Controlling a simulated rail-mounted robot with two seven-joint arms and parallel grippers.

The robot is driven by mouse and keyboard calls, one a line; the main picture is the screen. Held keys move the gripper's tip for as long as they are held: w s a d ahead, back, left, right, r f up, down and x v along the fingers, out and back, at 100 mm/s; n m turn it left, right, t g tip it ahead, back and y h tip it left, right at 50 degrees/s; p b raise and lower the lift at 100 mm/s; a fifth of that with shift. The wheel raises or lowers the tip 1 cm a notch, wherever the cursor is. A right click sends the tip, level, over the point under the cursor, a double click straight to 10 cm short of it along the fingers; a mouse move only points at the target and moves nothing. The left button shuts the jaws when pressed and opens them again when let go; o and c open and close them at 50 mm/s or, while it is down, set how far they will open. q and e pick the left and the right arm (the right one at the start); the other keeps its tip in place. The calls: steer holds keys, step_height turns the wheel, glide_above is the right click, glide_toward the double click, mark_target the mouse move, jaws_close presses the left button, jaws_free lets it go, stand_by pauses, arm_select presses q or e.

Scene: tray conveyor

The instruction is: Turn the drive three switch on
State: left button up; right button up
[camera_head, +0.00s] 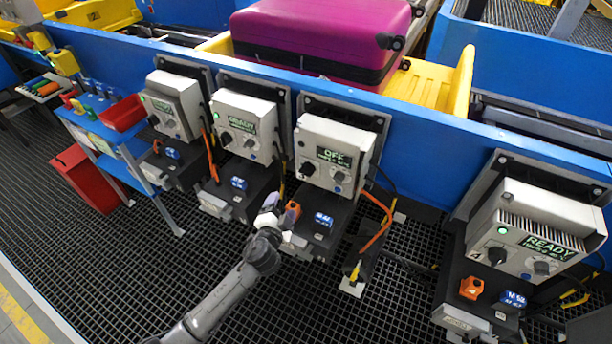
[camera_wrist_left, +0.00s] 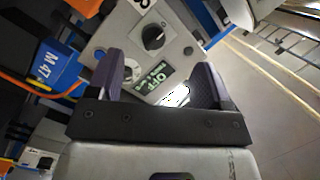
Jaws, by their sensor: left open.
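The drive three unit is a light grey box (camera_head: 333,141) on the blue conveyor wall, third from the left. Its green display (camera_head: 334,157) reads OFF, and the display also shows in the left wrist view (camera_wrist_left: 154,78). A black rotary switch (camera_head: 307,169) sits at its lower left, with a grey knob (camera_head: 339,176) to its right. A black knob (camera_wrist_left: 153,38) shows clearly in the left wrist view. My left gripper (camera_head: 281,208) is open and empty, below and left of the box; its fingers (camera_wrist_left: 162,78) frame the box face without visible contact. My right gripper is not in view.
Neighbouring drive boxes (camera_head: 245,124) and (camera_head: 535,236) read READY with green lamps. Below drive three are an orange part (camera_head: 294,208) and a blue M 47 block (camera_head: 323,222). Orange cables (camera_head: 377,232) hang at its right. A magenta suitcase (camera_head: 318,38) lies above in a yellow tray.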

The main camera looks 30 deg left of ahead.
mark_target(305, 175)
arm_select(q)
steer(key=shift+m+t+h, duration=0.5)
steer(key=shift+t+h, duration=0.1)
steer(key=shift+h, duration=0.3)
steer(key=w+b, duration=0.1)
steer(key=w, duration=0.3)
steer(key=w+r+b, duration=0.1)
steer(key=w, duration=0.4)
steer(key=w+b, duration=0.1)
steer(key=w, duration=0.4)
steer(key=shift+d+r+b, duration=0.15)
steer(key=shift+r+b, duration=0.05)
steer(key=shift+b, duration=0.1)
steer(key=shift+w, duration=0.1)
steer(key=shift+c, duration=0.3)
steer(key=c, duration=0.9)
steer(key=shift+o, duration=0.2)
